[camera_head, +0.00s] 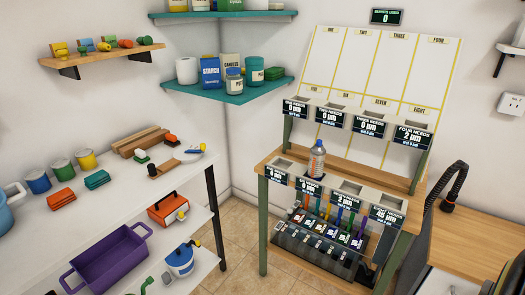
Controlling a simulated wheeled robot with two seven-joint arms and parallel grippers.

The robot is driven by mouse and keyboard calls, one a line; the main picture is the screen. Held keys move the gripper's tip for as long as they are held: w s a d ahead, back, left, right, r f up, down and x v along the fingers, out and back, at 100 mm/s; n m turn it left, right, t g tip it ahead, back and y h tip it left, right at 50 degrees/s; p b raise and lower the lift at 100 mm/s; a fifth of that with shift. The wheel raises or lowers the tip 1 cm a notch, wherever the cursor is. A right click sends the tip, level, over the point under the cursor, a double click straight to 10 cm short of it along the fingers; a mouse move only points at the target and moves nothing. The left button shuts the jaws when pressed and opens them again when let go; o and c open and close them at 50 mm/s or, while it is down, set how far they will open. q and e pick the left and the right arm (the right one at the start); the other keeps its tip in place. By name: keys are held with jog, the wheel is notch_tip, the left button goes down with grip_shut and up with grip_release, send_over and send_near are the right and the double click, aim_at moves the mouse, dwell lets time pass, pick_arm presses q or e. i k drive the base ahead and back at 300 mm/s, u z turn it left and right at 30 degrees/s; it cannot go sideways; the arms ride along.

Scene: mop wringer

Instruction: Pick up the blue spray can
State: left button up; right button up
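No thing stands out clearly as a blue spray can. A slim grey-blue bottle with an orange and white label (317,160) stands upright on the wooden station (268,160), among the labelled slots; I cannot tell if it is a spray can. Neither of my grippers shows in the head view.
Tools hang in a row (330,215) below the station's front slots. A purple crate (110,262), an orange toolbox (168,208) and a blue-white pot (180,260) sit on the lower left shelves. A teal corner shelf (225,96) holds containers. Tiled floor (238,225) lies open between counter and station.

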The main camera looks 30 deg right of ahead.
aim_at(317, 154)
jog(key=z, duration=0.4)
jog(key=i, duration=1.25)
jog(key=z, duration=1.1)
jog(key=i, duration=0.2)
jog(key=z, duration=0.2)
